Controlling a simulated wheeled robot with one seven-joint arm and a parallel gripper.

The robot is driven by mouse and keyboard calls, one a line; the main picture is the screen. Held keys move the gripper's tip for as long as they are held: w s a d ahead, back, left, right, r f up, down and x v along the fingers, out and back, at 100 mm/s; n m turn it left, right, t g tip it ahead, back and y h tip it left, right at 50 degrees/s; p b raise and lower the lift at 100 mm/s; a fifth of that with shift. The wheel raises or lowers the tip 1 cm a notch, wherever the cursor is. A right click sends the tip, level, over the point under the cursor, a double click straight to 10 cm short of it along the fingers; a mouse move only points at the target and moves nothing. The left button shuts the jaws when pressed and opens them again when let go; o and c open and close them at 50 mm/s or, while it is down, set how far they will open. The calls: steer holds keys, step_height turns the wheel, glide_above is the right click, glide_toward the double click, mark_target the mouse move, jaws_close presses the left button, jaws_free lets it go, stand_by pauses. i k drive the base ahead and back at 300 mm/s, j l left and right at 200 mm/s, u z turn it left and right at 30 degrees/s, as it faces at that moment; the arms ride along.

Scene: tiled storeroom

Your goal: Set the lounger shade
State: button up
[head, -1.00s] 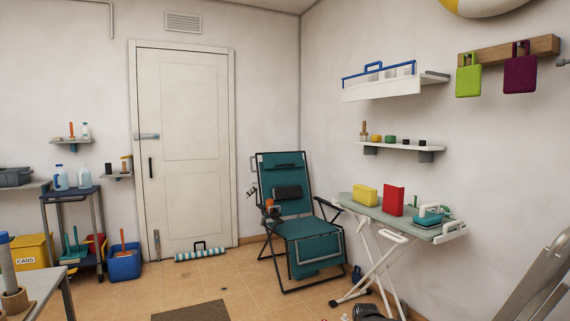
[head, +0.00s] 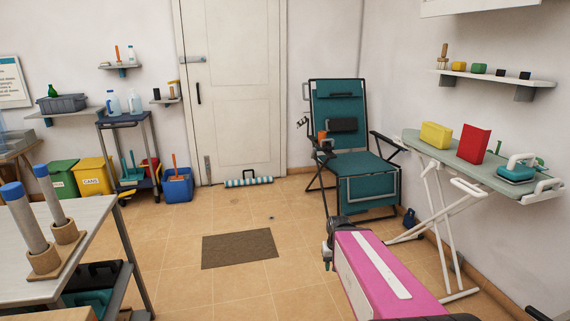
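The teal lounger (head: 368,190) stands open against the back wall by the corner, with a dark frame and armrests. A black pad (head: 343,125) lies across its backrest, and a small orange item (head: 322,137) is at its left side. No raised shade shows over it. A teal-and-white striped roll (head: 248,182) with a dark handle lies on the floor at the door; I cannot tell if it is the shade. A pink and white body, probably my arm, rises from the bottom edge before the lounger. Dark parts at its far end may be my gripper (head: 328,252); its fingers are not clear.
An ironing board (head: 540,190) with a yellow block (head: 436,135), red block (head: 473,143) and teal iron (head: 517,170) stands right of the lounger. A table (head: 95,222) is at left. A brown mat (head: 240,248) lies on open floor.

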mark_target(325, 88)
steer(key=i+j+u, duration=0.3)
steer(key=i, duration=0.6)
steer(key=i+u, duration=0.3)
steer(key=i, duration=0.6)
